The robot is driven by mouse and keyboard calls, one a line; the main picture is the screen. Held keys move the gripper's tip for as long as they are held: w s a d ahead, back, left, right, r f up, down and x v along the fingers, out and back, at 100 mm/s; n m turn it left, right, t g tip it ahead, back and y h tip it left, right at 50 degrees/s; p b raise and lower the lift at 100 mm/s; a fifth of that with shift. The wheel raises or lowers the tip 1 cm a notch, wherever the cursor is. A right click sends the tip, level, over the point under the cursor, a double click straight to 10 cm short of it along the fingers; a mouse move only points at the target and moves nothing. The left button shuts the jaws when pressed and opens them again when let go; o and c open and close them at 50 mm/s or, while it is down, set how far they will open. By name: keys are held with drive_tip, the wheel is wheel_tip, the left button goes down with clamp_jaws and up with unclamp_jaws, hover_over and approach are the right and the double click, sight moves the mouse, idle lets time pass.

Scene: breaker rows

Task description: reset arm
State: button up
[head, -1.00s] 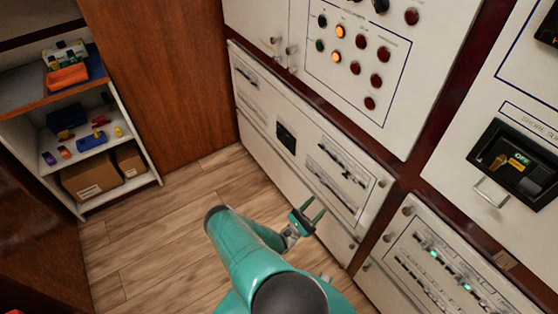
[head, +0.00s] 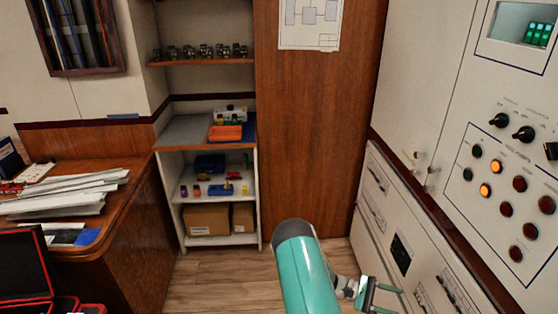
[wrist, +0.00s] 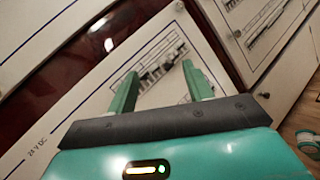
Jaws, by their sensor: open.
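My gripper (head: 380,292) shows at the bottom right of the head view, at the end of my teal arm. Its two green fingers are apart and nothing is between them. In the wrist view my gripper (wrist: 160,85) is also open and empty, with a white breaker panel (wrist: 75,125) behind the fingers. In the head view the lower white panel (head: 408,225) with a small black display stands to the right of my gripper. I cannot tell the exact gap between the fingers and the panel.
A shelf unit (head: 259,215) with bins, small parts and cardboard boxes stands at the back. A wooden desk (head: 125,195) with papers is at left, and an open dark red-trimmed case (head: 25,265) sits below it. Wood floor (head: 215,280) is clear between.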

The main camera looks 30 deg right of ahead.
drive_tip(key=w+a+r+m+t+y, duration=0.1)
drive_tip(key=w+a+r+t+y, duration=0.35)
drive_tip(key=a+r, duration=0.5)
drive_tip(key=w+a+r+m+t+y, duration=0.2)
drive_tip(key=w+a+r+t+y, duration=0.15)
drive_tip(key=a+r+t, duration=0.45)
drive_tip(key=s+a+r+n+t+y, duration=0.1)
drive_tip(key=s+a+r+t, duration=0.2)
drive_tip(key=a+r, duration=0.6)
drive_tip(key=s+a+r+t+y, duration=0.2)
drive_tip(key=s+a+r+t, duration=0.1)
drive_tip(key=a+r+t, duration=0.4)
drive_tip(key=a+r, duration=0.3)
drive_tip(key=a, duration=0.4)
drive_tip(key=shift+s+n, duration=0.35)
drive_tip(key=shift+n, duration=0.05)
drive_tip(key=c, duration=0.3)
drive_tip(key=shift+d, duration=0.1)
